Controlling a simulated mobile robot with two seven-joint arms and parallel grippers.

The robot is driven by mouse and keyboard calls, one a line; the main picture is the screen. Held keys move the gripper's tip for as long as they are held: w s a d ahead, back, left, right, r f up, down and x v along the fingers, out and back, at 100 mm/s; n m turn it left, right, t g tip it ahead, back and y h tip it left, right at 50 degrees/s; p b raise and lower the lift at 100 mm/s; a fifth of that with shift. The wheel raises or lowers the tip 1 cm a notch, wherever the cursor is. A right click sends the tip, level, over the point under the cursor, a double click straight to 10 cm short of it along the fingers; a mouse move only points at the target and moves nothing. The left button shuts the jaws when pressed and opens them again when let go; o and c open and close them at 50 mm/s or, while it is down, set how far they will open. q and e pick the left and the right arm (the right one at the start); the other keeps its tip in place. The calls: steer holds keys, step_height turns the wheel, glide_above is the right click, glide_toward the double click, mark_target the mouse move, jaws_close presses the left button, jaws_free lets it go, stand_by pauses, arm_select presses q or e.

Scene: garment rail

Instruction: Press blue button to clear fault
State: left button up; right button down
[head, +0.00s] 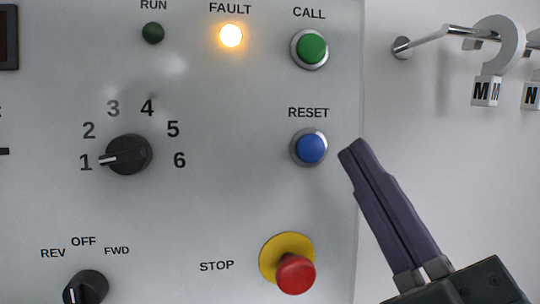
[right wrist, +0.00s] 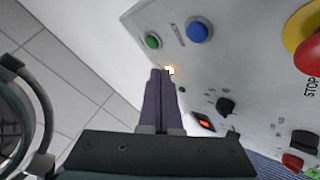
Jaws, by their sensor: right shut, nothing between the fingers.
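The blue button (head: 311,148) sits in a metal ring under the word RESET on the grey control panel (head: 230,200). It also shows in the right wrist view (right wrist: 198,32), up and right of the fingertips. The FAULT lamp (head: 231,36) glows orange-yellow. My right gripper (head: 351,150) is shut and empty, its fingers together. In the head view its tips are just right of the blue button, near the panel's right edge, with a gap in the picture. How far the tips are from the panel face I cannot tell. My left gripper is not in view.
A green CALL button (head: 312,47) is above the blue one. A red STOP knob (head: 296,274) on a yellow base (head: 284,250) is below. A six-position dial (head: 129,154) points to 1. A metal rail (head: 430,38) with tags projects from the wall at the right.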

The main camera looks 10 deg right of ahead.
mark_target(312, 136)
steer(key=shift+w+a+b, duration=0.1)
steer(key=shift+w+b, duration=1.15)
steer(key=shift+w, duration=1.85)
steer(key=shift+w, duration=0.4)
steer(key=shift+w+b, duration=0.45)
steer(key=shift+s, duration=0.15)
stand_by(0.3)
steer(key=shift+s+p, duration=0.6)
steer(key=shift+s, duration=0.15)
